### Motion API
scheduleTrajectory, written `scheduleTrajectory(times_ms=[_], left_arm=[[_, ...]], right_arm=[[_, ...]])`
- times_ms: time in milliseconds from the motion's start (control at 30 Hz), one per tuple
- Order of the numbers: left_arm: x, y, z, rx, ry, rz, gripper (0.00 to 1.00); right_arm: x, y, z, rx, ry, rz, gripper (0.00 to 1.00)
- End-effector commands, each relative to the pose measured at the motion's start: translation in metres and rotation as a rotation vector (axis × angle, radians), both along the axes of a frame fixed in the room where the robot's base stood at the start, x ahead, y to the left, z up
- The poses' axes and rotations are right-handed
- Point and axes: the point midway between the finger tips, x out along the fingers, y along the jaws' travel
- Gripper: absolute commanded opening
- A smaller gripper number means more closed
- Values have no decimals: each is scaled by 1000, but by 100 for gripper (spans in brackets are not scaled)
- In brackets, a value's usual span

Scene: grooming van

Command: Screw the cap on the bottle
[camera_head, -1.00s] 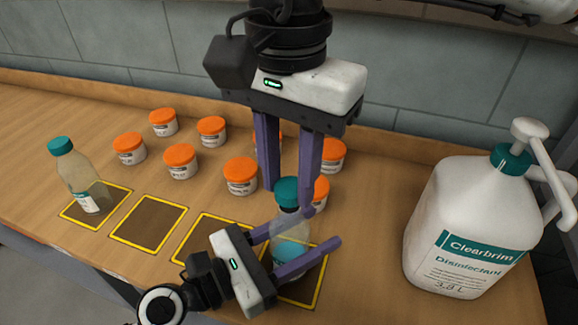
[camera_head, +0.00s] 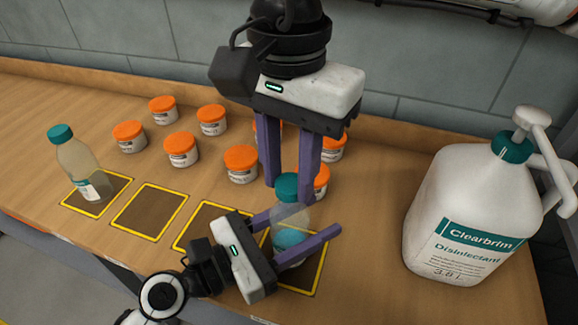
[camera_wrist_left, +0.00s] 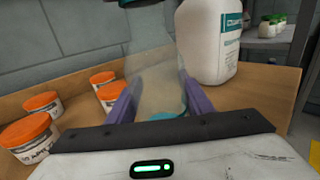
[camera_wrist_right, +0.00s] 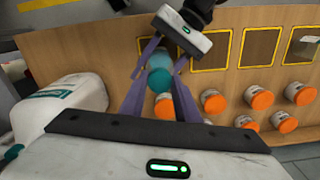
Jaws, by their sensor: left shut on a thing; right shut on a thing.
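A clear bottle (camera_head: 291,238) with teal liquid low inside stands upright over the rightmost yellow-framed square (camera_head: 318,275). My left gripper (camera_head: 321,219) is shut on its body from the side, and the left wrist view shows the bottle (camera_wrist_left: 155,65) between the fingers. A teal cap (camera_head: 287,187) is at the bottle's top. My right gripper (camera_head: 288,192) points down from above and is shut on the cap, which also shows in the right wrist view (camera_wrist_right: 159,80). The fingers partly hide the neck, so I cannot tell how tightly the cap sits.
Another teal-capped bottle (camera_head: 80,168) stands on the leftmost square. Several orange-lidded jars (camera_head: 181,150) stand behind, some close to my right fingers. A large white disinfectant jug (camera_head: 465,220) with a pump stands at the right. The two middle squares (camera_head: 148,212) look empty.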

Motion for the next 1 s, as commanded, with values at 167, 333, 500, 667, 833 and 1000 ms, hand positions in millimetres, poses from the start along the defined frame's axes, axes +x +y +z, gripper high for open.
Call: scheduleTrajectory(times_ms=[167, 333, 500, 667, 833, 1000], left_arm=[[0, 0, 0, 0, 0, 0, 6], [0, 0, 0, 0, 0, 0, 6], [0, 0, 0, 0, 0, 0, 6], [0, 0, 0, 0, 0, 0, 6], [0, 0, 0, 0, 0, 0, 6], [0, 0, 0, 0, 0, 0, 0]], right_arm=[[0, 0, 0, 0, 0, 0, 9], [0, 0, -1, 0, 0, 0, 9], [0, 0, -5, -1, -1, 0, 9], [0, 0, -8, -1, -1, -1, 9], [0, 0, -12, 0, 0, -1, 9], [0, 0, -11, 0, 0, -64, 9]])
